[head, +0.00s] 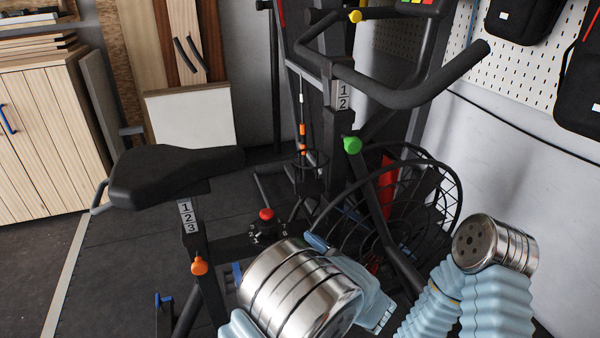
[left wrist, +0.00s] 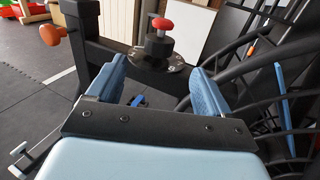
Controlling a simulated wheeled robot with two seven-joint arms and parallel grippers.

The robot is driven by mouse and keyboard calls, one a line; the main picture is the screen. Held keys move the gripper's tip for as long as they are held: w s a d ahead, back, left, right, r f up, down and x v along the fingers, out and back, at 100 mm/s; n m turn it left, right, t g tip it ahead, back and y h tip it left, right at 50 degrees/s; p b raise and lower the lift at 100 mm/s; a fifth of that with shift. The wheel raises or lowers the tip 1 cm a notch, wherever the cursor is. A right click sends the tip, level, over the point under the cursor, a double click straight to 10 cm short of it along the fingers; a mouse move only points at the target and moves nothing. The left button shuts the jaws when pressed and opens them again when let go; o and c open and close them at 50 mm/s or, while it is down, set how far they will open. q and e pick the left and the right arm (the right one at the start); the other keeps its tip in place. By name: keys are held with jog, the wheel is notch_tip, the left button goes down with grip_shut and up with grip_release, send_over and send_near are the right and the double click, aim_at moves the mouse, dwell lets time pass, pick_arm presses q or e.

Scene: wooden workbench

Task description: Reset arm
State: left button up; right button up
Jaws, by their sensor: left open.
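My left gripper (left wrist: 160,82) is open and empty in the left wrist view, with a blue finger on each side. A round dial with a red knob (left wrist: 162,24) stands just beyond the fingertips, apart from them as far as I can tell. In the head view the red knob (head: 266,214) is on the bike's frame, just past my left wrist.
The exercise bike has a black seat (head: 170,175), a handlebar (head: 410,92), an orange knob (head: 199,266), a green knob (head: 352,145) and a caged wheel (head: 440,175). A wooden cabinet (head: 40,140) stands at the left. Dark floor (head: 110,270) is clear left of the bike.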

pick_arm(q)
jog(key=s+a+f+n+g+h, duration=0.1)
jog(key=s+a+f+n+g, duration=0.2)
jog(key=f, duration=0.4)
jog(key=s+a+f+n+g+h, duration=0.1)
jog(key=s+a+f+g, duration=0.25)
jog(key=a+f, duration=0.2)
jog(key=s+a+f+n+g+h, duration=0.1)
jog(key=s+a+f+g, duration=0.15)
jog(key=f+g, duration=0.4)
jog(key=s+f+n+h, duration=1.1)
jog(key=s+n+h, duration=0.1)
jog(key=n, duration=1.2)
jog(key=shift+s+f+h, duration=0.2)
jog(key=shift+s+h, duration=0.15)
jog(key=shift+h, duration=0.25)
